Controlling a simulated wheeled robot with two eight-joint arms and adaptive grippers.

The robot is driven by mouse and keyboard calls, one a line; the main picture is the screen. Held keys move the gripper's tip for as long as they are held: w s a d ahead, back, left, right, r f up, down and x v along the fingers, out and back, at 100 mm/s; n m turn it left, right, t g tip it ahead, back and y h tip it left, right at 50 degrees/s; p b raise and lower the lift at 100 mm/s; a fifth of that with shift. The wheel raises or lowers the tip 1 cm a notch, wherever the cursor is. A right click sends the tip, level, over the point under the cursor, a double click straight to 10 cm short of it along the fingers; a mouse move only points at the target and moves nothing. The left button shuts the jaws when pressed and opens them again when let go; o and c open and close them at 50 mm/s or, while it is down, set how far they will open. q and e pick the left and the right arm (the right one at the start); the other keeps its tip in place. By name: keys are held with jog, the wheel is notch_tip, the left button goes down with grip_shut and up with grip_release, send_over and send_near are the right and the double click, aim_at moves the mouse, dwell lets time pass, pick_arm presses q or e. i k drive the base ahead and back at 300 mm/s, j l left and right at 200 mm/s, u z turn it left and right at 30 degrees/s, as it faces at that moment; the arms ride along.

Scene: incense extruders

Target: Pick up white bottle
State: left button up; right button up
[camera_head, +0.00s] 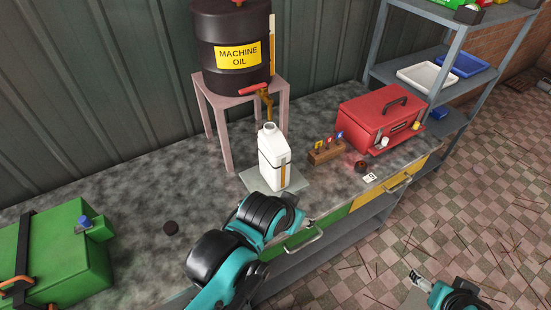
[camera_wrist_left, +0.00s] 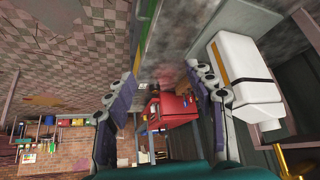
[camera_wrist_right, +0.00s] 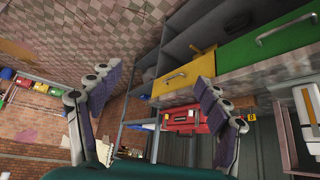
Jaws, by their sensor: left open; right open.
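The white bottle (camera_head: 273,157) stands upright on a grey plate (camera_head: 292,181) under the oil barrel's tap. It has an orange and dark label stripe. My left arm reaches up in front of it, with its fingers mostly hidden in the head view. In the left wrist view, my left gripper (camera_wrist_left: 166,85) is open and empty, and the bottle (camera_wrist_left: 245,65) lies to the right of the right finger, outside the gap. My right gripper (camera_wrist_right: 157,85) is open and empty, off the bench at lower right. The bottle (camera_wrist_right: 308,105) is at that view's right edge.
A machine oil barrel (camera_head: 233,45) with a tap (camera_head: 265,95) stands on a pink stand (camera_head: 226,140) behind the bottle. A small flagged wooden block (camera_head: 326,152) and red toolbox (camera_head: 380,118) are to the right. A green box (camera_head: 62,260) is at left.

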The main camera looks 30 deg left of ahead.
aim_at(274, 153)
jog(key=i+l, duration=0.4)
jog(key=i, duration=0.15)
jog(key=i+l, duration=0.45)
jog(key=i+l+u, duration=0.1)
jog(key=u, duration=0.3)
jog(key=i+l+u, duration=0.15)
jog(key=u, duration=0.3)
jog(key=i+l+u, duration=0.1)
jog(key=u, duration=0.3)
jog(key=l+u, duration=0.3)
jog(key=u, duration=0.45)
jog(key=i+l, duration=0.05)
